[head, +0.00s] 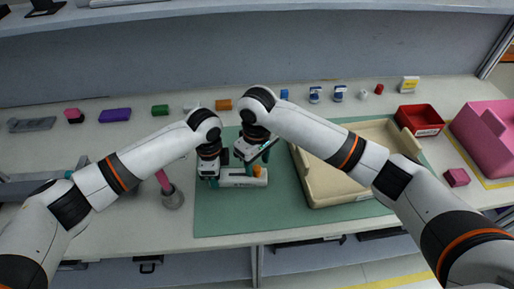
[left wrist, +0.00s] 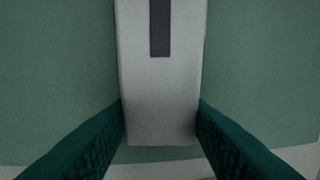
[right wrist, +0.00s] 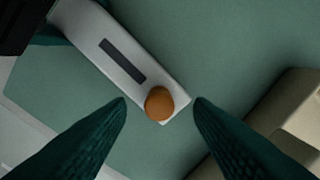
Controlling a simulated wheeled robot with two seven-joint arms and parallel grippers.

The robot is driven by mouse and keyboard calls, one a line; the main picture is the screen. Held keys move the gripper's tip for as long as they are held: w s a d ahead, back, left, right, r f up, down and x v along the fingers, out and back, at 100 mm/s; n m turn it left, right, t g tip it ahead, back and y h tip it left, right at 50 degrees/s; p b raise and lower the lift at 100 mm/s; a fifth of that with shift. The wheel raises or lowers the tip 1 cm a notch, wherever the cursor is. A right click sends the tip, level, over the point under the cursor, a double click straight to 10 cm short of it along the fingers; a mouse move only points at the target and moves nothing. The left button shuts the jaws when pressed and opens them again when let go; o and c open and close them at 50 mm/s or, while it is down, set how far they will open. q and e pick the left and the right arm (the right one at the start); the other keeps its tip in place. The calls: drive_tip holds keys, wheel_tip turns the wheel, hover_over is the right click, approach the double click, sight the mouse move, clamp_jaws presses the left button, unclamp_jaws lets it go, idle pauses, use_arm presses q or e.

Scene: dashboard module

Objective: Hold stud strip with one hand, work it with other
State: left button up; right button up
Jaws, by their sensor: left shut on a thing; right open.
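The stud strip (head: 236,180) is a pale grey block with a dark slot on top, lying on the green mat (head: 285,214). It also shows in the left wrist view (left wrist: 160,95) and the right wrist view (right wrist: 115,50). My left gripper (head: 212,180) is shut on its left end, with a finger on each side (left wrist: 160,128). An orange round knob (right wrist: 159,103) stands on the strip's other end. My right gripper (right wrist: 160,100) is open, with its fingertips to either side of the knob and apart from it. In the head view the right gripper (head: 254,168) partly hides that end.
A beige tray (head: 325,190) lies to the right of the strip. A red bin (head: 419,120) and a pink bin (head: 485,135) are at the right. Several small coloured blocks line the back.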

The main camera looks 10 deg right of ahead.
sight(257, 168)
drive_tip(key=shift+f, duration=1.15)
clamp_jaws()
drive_tip(key=shift+r, duration=0.15)
drive_tip(key=shift+r, duration=2.95)
use_arm(q)
drive_tip(key=o, duration=1.4)
drive_tip(key=shift+c, duration=0.2)
